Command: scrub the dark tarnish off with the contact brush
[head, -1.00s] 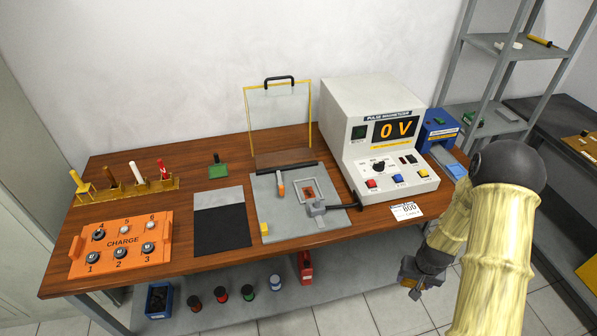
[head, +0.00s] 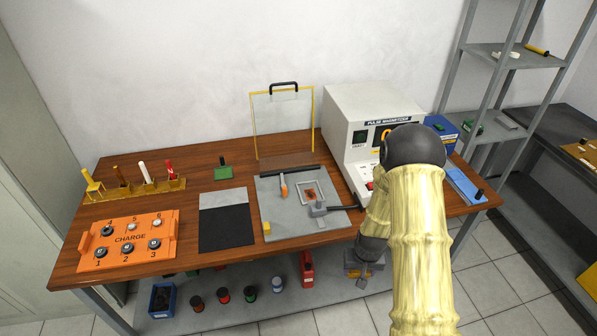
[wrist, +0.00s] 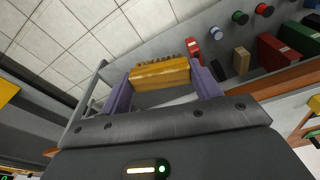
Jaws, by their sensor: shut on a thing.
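My gripper (wrist: 162,82) is shut on a yellow-brown wooden block with short brown bristles, the contact brush (wrist: 160,74). In the head view my gripper (head: 361,276) hangs low, in front of the bench's front edge and apart from the bench top. The grey fixture plate (head: 280,232) lies on the bench left of the pulse magnetizer. On it, a small pale frame (head: 302,186) surrounds a reddish-brown patch with dark marks (head: 311,194). It is too small to tell how much of this is tarnish.
A clear guard with a yellow frame (head: 257,125) stands open behind the plate. The magnetizer (head: 347,110) is partly hidden by my arm. A grey and black mat (head: 226,230) and an orange charge box (head: 128,240) lie left. A lower shelf (head: 325,300) holds several cans and boxes.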

